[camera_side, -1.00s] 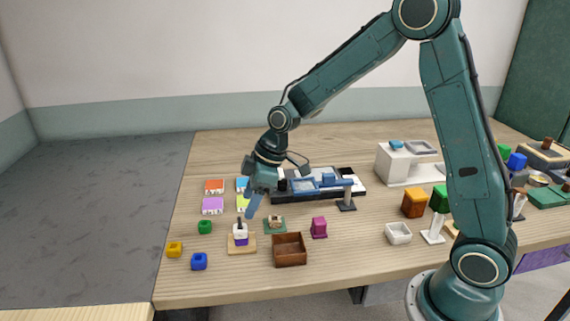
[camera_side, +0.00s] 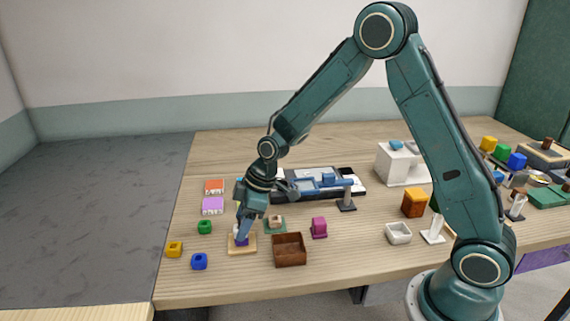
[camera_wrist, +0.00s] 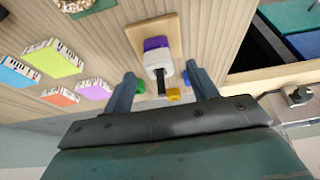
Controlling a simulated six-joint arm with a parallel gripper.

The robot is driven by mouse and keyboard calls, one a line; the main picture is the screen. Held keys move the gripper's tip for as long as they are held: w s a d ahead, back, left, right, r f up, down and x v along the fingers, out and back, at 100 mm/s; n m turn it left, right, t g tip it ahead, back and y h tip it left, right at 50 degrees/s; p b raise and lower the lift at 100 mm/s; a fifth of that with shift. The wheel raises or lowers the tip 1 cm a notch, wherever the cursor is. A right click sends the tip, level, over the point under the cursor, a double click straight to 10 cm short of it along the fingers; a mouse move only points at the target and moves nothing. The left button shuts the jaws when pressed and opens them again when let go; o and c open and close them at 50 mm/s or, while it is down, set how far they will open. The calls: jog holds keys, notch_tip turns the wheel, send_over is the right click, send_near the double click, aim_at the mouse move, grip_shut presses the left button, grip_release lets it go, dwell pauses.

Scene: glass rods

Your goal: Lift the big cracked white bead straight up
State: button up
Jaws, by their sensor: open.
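The white bead (camera_wrist: 158,63) sits on a dark upright rod (camera_wrist: 161,82), above a purple bead (camera_wrist: 156,43). The rod stands on a square wooden base (camera_wrist: 140,36), which also shows in the side view (camera_side: 236,250). Any cracks are too small to make out. My gripper (camera_wrist: 161,70) is open, pointing down, with one finger on each side of the white bead. In the wrist view a gap shows between each finger and the bead. In the side view my gripper (camera_side: 242,234) hides most of the bead and rod.
A brown open box (camera_side: 289,251) stands just right of the base, and a green mat (camera_side: 275,229) with a small item lies behind it. Green (camera_side: 205,227), yellow (camera_side: 174,249) and blue (camera_side: 199,261) blocks lie to the left. Bare table lies in front.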

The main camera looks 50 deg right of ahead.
jog(key=shift+w+a+f, duration=0.2)
jog(key=shift+f, duration=0.4)
jog(key=c, duration=1.1)
jog(key=shift+o, duration=0.2)
jog(key=shift+r, duration=0.15)
notch_tip(320, 180, up, 20)
dwell(0.5)
